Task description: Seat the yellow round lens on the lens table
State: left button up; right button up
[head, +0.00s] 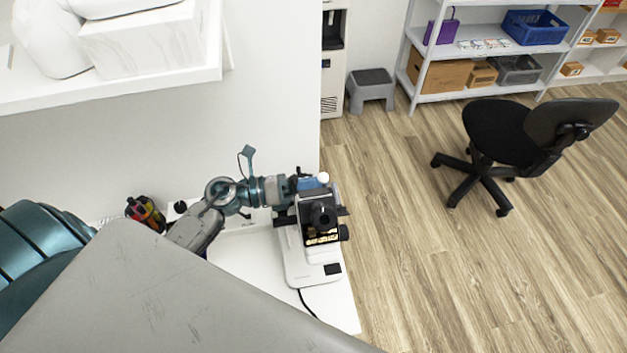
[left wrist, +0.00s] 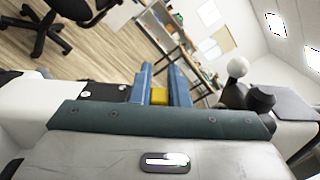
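A white and black lens meter (head: 301,262) stands on the white table. A dark ledge (head: 343,211) sticks out at its side and looks like the lens table; most of it is hidden behind the black eyepiece housing. My left gripper (head: 307,184) reaches in from the left to the upper part of the meter. In the left wrist view, its two blue fingers stand on either side of a yellow piece, the yellow round lens (left wrist: 159,96), and hold it. The lens is hidden in the head view, and I cannot tell whether it touches the ledge. My right gripper is out of view.
A white ball (head: 323,177) sits at the meter's top, close to my left gripper. The white table (head: 340,306) is bare in front, with a black cable. Colourful items (head: 146,213) stand at the left. An office chair (head: 500,135) and shelves are farther off.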

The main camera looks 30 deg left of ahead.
pick_arm(q)
jog(key=o, duration=0.3)
jog(key=shift+o, duration=0.6)
jog(key=shift+s+d+r, duration=0.1)
jog(key=shift+s, duration=0.15)
jog(key=shift+w+f, duration=0.1)
jog(key=shift+f, duration=0.1)
jog(key=shift+s+a+f+b, duration=0.2)
jog(key=shift+s+a+b, duration=0.1)
jog(key=shift+a+b, duration=0.15)
jog(key=b+v, duration=0.1)
jog(key=v, duration=0.8)
jog(key=shift+s+a+r+b, duration=0.2)
jog(key=shift+s+r+b, duration=0.1)
jog(key=shift+r, duration=0.15)
